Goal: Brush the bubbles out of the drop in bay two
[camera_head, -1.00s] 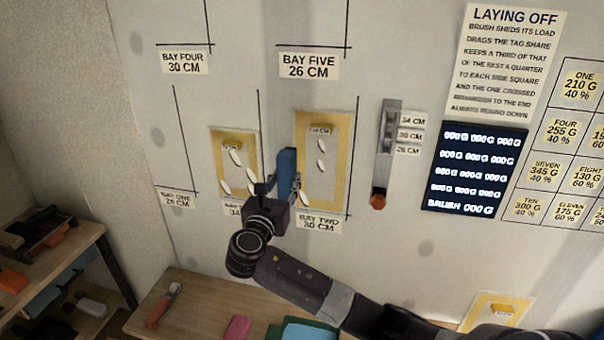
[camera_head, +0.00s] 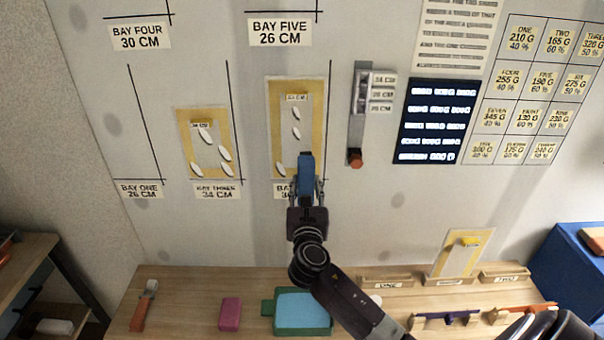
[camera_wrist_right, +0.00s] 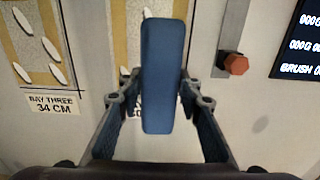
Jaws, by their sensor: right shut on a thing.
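The drop in bay two is a pale strip (camera_head: 291,115) on a yellow panel (camera_head: 273,92), with several white oval bubbles on it. A bubble (camera_head: 297,133) shows mid-strip, and another (camera_head: 280,169) lies at the lower left. My right gripper (camera_head: 305,186) is shut on a blue brush-like tool (camera_head: 306,165), held in front of the drop's lower right part. The tool (camera_wrist_right: 162,75) stands upright between the fingers in the right wrist view and hides part of the drop and the bay two label. I cannot tell whether it touches the wall. My left gripper is not in view.
The bay three drop (camera_head: 207,140) with bubbles is to the left. A vertical gauge with an orange knob (camera_head: 355,158) and a dark display (camera_head: 436,122) are to the right. Below, the bench holds a blue-green tray (camera_head: 303,328), a pink block (camera_head: 230,314) and an orange-handled tool (camera_head: 138,314).

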